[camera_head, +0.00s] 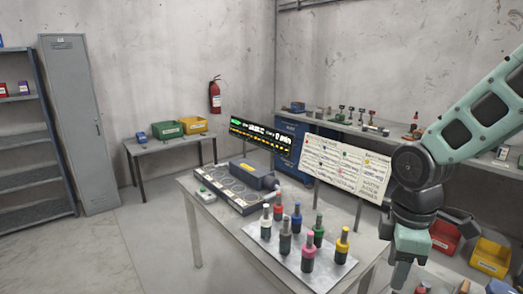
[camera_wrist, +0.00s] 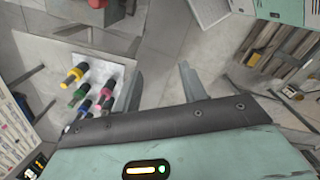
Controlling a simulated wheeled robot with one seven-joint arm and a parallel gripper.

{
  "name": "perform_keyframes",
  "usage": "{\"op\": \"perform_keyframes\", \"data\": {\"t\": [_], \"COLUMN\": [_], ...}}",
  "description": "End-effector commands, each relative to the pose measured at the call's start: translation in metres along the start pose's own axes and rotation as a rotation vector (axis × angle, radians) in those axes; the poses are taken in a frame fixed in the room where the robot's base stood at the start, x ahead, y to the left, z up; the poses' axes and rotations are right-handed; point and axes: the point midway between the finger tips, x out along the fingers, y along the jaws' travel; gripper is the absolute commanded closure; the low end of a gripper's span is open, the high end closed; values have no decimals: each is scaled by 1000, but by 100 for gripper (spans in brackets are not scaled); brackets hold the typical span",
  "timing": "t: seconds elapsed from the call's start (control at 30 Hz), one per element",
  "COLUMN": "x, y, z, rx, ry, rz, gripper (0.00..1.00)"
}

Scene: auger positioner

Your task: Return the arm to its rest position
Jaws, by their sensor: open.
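My gripper (camera_head: 400,270) hangs at the right of the head view, pointing down beside the right edge of the table with the bottles. In the wrist view my gripper (camera_wrist: 160,88) has its two fingers spread apart, with nothing between them but floor. My arm reaches in from the upper right of the head view and bends downward at a dark joint.
Several coloured-capped bottles (camera_head: 311,250) stand on a light plate on the table (camera_head: 188,184). A dark device (camera_head: 237,186), a lit display (camera_head: 260,137) and a printed board (camera_head: 345,165) are there too. Yellow (camera_head: 490,258) and red bins lie right of my arm.

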Motion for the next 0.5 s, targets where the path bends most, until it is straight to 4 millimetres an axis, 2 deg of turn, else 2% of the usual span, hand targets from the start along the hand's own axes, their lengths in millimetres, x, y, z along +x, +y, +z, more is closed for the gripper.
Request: {"op": "perform_keyframes", "data": {"t": [0.03, 0.1, 0.3, 0.4, 0.5], "x": [10, 15, 30, 35, 38], "y": [-22, -51, -130, -159, -178], "z": [-14, -28, -50, -53, -52], "rx": [31, 107, 315, 397, 458], "ry": [0, 6, 31, 44, 51], "rz": [5, 5, -4, -14, -25], "gripper": [58, 58, 58, 58, 58]}}
